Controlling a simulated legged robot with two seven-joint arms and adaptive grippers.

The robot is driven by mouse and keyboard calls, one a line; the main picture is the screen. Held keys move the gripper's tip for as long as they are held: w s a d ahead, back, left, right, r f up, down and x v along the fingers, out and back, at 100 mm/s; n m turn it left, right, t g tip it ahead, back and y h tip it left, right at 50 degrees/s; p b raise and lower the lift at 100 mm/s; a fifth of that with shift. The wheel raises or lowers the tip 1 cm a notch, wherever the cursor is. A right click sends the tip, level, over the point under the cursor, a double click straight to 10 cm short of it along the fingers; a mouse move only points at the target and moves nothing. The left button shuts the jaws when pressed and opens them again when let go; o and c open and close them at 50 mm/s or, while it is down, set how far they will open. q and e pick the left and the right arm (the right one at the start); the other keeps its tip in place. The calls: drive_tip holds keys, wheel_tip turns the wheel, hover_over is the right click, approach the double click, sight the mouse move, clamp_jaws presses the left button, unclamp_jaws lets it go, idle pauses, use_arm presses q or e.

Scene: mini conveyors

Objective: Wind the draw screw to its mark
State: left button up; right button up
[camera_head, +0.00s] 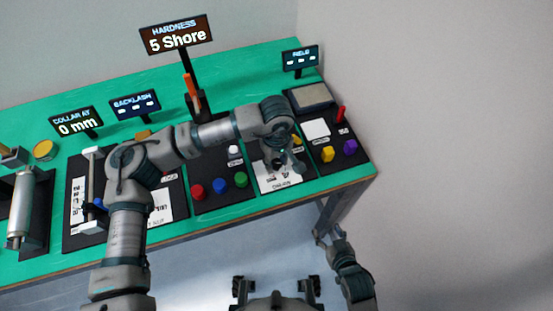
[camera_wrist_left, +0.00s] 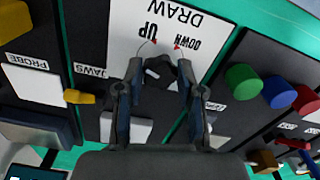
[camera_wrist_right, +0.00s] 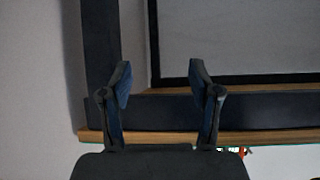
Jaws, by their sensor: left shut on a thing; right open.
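The draw panel's white card (camera_wrist_left: 170,28), with the words DRAW, UP and DOWN and small red marks, lies under my left gripper in the left wrist view. My left gripper (camera_wrist_left: 161,74) is shut on a dark knob (camera_wrist_left: 165,76) beside the card, which looks like the draw screw; the fingers hide much of it. In the head view my left arm reaches across the bench, with the left gripper (camera_head: 284,162) over the draw card (camera_head: 285,180). My right gripper (camera_head: 326,237) is open and empty, off the bench's front right corner; its fingers show in the right wrist view (camera_wrist_right: 160,82).
Red, blue and green knobs (camera_head: 219,186) stand left of the draw panel. Yellow and purple knobs (camera_head: 350,146) and a red lever (camera_head: 341,113) stand to its right. Displays read hardness 5 Shore (camera_head: 176,36) and collar 0 mm (camera_head: 77,123). The floor before the bench is clear.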

sight(276, 163)
use_arm(q)
drive_tip(key=m+b, duration=0.2)
drive_tip(key=m, duration=0.3)
drive_tip(key=shift+w+a+m+b, duration=0.1)
drive_tip(key=shift+m+b, duration=0.2)
drive_tip(key=shift+m, duration=0.1)
use_arm(e)
drive_tip(key=w+r+t, duration=0.1)
drive_tip(key=r, duration=0.1)
drive_tip(key=w+a+r+t+y, duration=0.1)
drive_tip(key=w+r+t, duration=0.1)
drive_tip(key=w+a+r+t, duration=0.1)
drive_tip(key=r+t, duration=0.1)
drive_tip(key=shift+w+y, duration=0.15)
drive_tip(key=shift+y, duration=0.15)
use_arm(q)
drive_tip(key=shift+r+m+b, duration=0.1)
drive_tip(key=shift+m+b, duration=0.3)
drive_tip(key=shift+m, duration=0.6)
use_arm(e)
drive_tip(key=shift+w+a+r+t, duration=0.1)
drive_tip(key=shift+r+t, duration=0.45)
drive_tip(key=shift+r, duration=0.05)
drive_tip(key=shift+w+a+r+t, duration=0.1)
drive_tip(key=shift+r+t, duration=0.45)
drive_tip(key=shift+r, duration=0.05)
drive_tip(key=shift+w, duration=0.1)
use_arm(q)
drive_tip(key=o, duration=1.2)
drive_tip(key=shift+c, duration=0.2)
